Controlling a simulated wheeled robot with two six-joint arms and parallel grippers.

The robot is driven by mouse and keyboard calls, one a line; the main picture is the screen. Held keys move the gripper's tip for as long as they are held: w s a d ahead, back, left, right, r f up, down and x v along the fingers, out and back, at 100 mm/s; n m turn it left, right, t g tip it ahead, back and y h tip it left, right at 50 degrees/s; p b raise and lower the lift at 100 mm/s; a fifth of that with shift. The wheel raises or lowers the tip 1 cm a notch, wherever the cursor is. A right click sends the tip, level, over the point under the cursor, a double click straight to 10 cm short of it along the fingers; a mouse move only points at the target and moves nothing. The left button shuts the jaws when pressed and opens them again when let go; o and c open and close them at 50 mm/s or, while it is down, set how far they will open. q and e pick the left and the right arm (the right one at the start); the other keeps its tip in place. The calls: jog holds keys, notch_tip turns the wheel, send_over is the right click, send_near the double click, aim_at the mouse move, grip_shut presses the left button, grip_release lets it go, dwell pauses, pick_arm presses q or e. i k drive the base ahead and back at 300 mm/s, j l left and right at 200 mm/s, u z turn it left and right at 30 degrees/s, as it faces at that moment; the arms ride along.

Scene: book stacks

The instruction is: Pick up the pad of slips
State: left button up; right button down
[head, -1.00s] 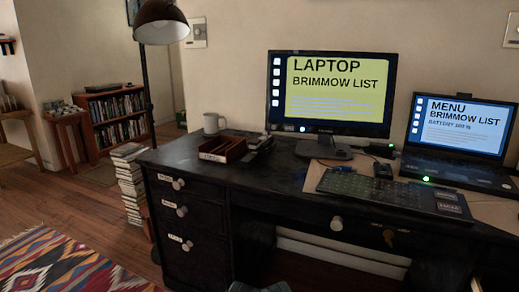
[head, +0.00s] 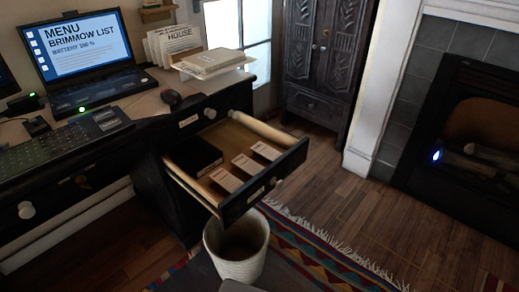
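A desk drawer (head: 262,186) stands pulled open on the right side of the dark desk. Three small pale blocks with printing lie in it in a slanted row: a near one (head: 226,180), a middle one (head: 246,165) and a far one (head: 266,151). They look like pads or small boxes; I cannot tell which is the pad of slips. A black box (head: 196,156) lies left of them and a pale roll (head: 262,129) lies along the drawer's back right. Neither of my grippers shows.
A cream bin (head: 238,262) stands on the floor below the drawer's front. A laptop (head: 90,58), a mouse (head: 171,98) and stacked papers (head: 212,63) are on the desk. A carved cabinet (head: 328,60) and a fireplace (head: 470,130) are to the right.

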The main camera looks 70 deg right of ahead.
aim_at(264, 150)
jog(key=i+z, duration=0.15)
jog(key=z, duration=0.7)
jog(key=k+l+z, duration=0.1)
jog(key=z, duration=1.55)
